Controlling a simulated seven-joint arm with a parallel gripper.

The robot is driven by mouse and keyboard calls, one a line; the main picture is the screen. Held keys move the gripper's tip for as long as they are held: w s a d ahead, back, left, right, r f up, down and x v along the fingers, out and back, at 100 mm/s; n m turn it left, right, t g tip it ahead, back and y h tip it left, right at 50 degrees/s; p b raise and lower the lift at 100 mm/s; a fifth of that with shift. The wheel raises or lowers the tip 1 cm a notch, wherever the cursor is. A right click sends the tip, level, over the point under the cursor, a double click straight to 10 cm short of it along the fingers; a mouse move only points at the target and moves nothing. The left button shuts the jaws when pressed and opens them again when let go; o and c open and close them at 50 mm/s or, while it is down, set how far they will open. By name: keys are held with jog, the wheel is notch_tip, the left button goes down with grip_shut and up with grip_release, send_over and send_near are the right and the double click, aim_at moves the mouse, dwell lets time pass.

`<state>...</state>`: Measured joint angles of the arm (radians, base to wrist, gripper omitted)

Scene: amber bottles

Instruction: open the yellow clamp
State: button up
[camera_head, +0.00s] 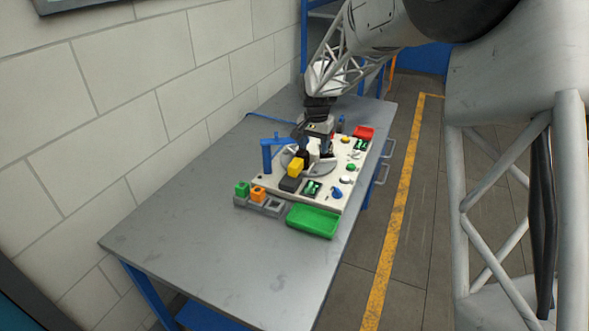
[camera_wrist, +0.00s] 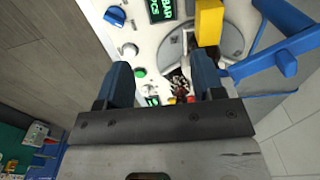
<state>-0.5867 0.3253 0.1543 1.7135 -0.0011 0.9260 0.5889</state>
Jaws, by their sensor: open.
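The yellow clamp part (camera_head: 295,167) is a blocky yellow piece on the white panel, above a dark block and beside the round grey plate. In the wrist view the yellow piece (camera_wrist: 209,22) shows at the top, beyond the fingertip on the right, with thin metal parts to its left. My gripper (camera_head: 318,152) points down over the panel, just behind and to the right of the yellow piece. In the wrist view its two dark blue fingers (camera_wrist: 162,68) are wide apart with nothing held between them. I cannot tell whether a finger touches the clamp.
The white panel (camera_head: 328,198) carries displays, knobs and buttons. A blue post with an arm (camera_head: 267,153) stands at its left. A green tray (camera_head: 312,222), a red tray (camera_head: 364,132) and a grey holder (camera_head: 273,208) with green and orange blocks are nearby. The table's front (camera_head: 200,260) is clear.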

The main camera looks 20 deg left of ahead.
send_over(293, 166)
notch_tip(293, 166, down, 5)
jog(key=shift+f, duration=0.1)
jog(key=shift+f, duration=3.85)
